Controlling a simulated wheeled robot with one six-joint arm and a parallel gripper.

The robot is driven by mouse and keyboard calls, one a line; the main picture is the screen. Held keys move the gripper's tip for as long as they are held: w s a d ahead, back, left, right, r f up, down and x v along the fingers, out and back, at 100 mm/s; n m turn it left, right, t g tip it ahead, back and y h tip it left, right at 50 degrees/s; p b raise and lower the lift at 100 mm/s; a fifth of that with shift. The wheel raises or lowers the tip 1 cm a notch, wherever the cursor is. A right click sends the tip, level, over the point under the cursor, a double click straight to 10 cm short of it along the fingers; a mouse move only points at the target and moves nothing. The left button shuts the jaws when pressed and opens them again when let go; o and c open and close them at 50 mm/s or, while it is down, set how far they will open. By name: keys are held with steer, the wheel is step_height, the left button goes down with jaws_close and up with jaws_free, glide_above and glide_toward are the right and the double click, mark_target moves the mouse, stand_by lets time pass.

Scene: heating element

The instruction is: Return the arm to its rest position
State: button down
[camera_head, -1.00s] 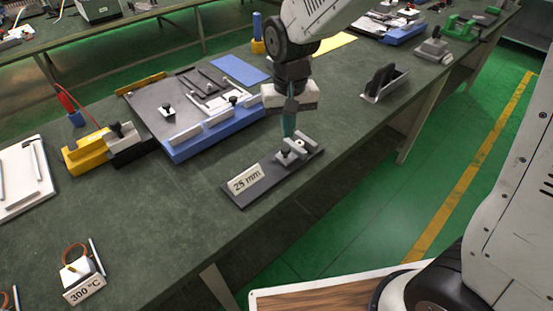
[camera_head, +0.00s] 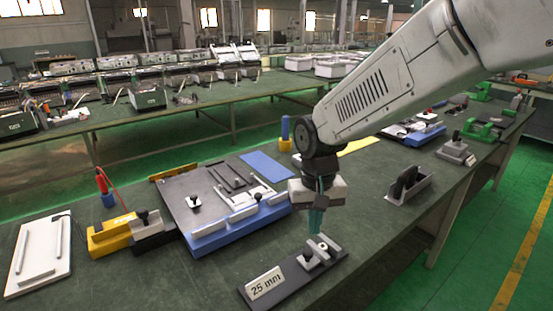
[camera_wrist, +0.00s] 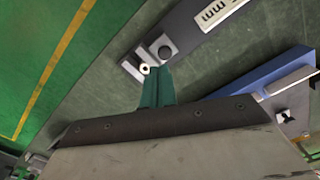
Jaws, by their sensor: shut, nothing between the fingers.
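My gripper (camera_head: 316,230) points down from my arm, its teal fingers together with nothing between them. In the head view its tips are just above or beside the grey clamp block (camera_head: 321,255) on the dark plate labelled "25 mm" (camera_head: 266,283). In the wrist view the teal fingers (camera_wrist: 157,88) reach toward the grey block (camera_wrist: 148,58) with its round knob and small bright ring. I cannot tell whether the tips touch it. No heating element is seen in the fingers.
A blue-edged fixture (camera_head: 240,228) stands left of my gripper. A grey stand (camera_head: 409,187) is to its right. A yellow-and-black clamp (camera_head: 125,232) and a white board (camera_head: 38,255) are further left. The green floor (camera_head: 505,240) is open at right.

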steer(key=s+d+r, duration=0.3)
steer(key=s+d, duration=0.2)
steer(key=s, duration=0.2)
steer(key=s+d+r+t, duration=0.1)
steer(key=s+d+r, duration=0.2)
steer(key=s+d, duration=0.3)
steer(key=s+d+r+m, duration=0.1)
steer(key=s+d+r, duration=0.3)
steer(key=s, duration=0.4)
steer(key=shift+s+d+t, duration=0.4)
steer(key=shift+d, duration=0.3)
steer(key=shift+s+d, duration=0.1)
stand_by(0.6)
